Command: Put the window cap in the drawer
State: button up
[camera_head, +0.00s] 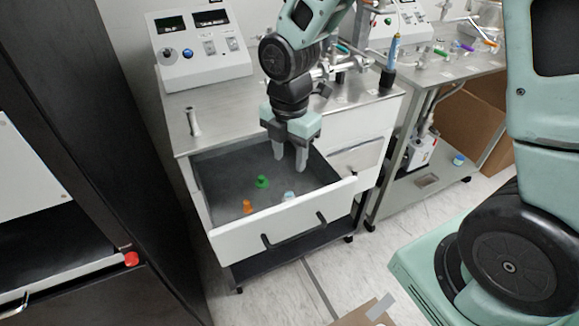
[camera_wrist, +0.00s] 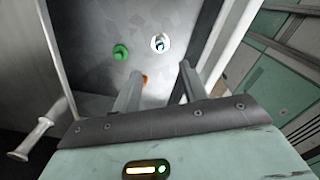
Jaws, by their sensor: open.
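The drawer (camera_head: 225,232) of the metal-topped cabinet is pulled open. A green cap-like piece (camera_head: 262,181), an orange piece (camera_head: 247,207) and a white-and-blue piece (camera_head: 288,196) stand on its grey floor. I cannot tell which, if any, is the window cap. My gripper (camera_head: 290,163) is open, pointing down over the drawer, with nothing between its fingers. In the wrist view, the green piece (camera_wrist: 120,52) and the white-and-blue piece (camera_wrist: 160,43) lie beyond the fingertips (camera_wrist: 160,78). The orange piece (camera_wrist: 144,80) is partly hidden by a finger.
A silver spool-shaped part (camera_head: 194,122) stands on the worktop's left edge; it also shows in the wrist view (camera_wrist: 42,132). A control box (camera_head: 200,50) sits behind it. A dark cabinet (camera_head: 95,110) is at left. A second bench (camera_head: 455,75) with glassware and pens is at right.

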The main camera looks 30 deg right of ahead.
jog(key=s+a+r+m, duration=0.3)
jog(key=s+m, duration=0.4)
jog(key=s, duration=0.2)
jog(key=s+a+r+m, duration=0.4)
jog(key=s+m, duration=0.4)
jog(key=s, duration=0.2)
jog(key=shift+r+m+y, duration=0.15)
jog(key=shift+m+y, duration=0.15)
jog(key=shift+s, duration=0.1)
notch_tip(320, 180, up, 2)
jog(key=shift+p, duration=1)
jog(key=shift+a, duration=0.1)
